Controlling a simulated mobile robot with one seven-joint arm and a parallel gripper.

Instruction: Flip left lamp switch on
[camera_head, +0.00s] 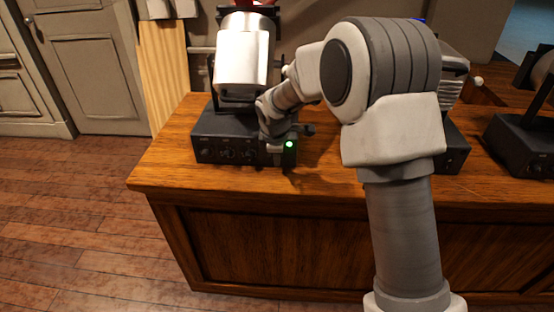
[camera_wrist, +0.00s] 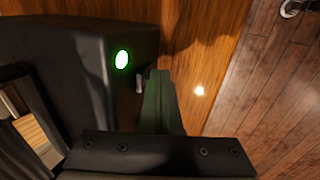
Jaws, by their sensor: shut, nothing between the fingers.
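The left lamp has a silver-white cylindrical head (camera_head: 243,58) above a black base box (camera_head: 222,140) near the left end of the wooden desk. A small round green light (camera_head: 289,144) glows on the right of the box front; it also shows in the wrist view (camera_wrist: 122,60). A small pale metal piece (camera_wrist: 139,82), perhaps the switch, shows on the box beside my fingertips. My gripper (camera_head: 280,147) is shut and empty at the right end of the box front. Its dark fingers show in the wrist view (camera_wrist: 157,85). I cannot tell whether they touch the switch.
My arm hides much of the desk's middle. Another black box (camera_head: 457,145) shows partly behind it, and a further black device (camera_head: 520,145) stands at the right. The wooden desk top (camera_head: 165,165) is bare at the left corner. A grey cabinet (camera_head: 95,75) stands behind.

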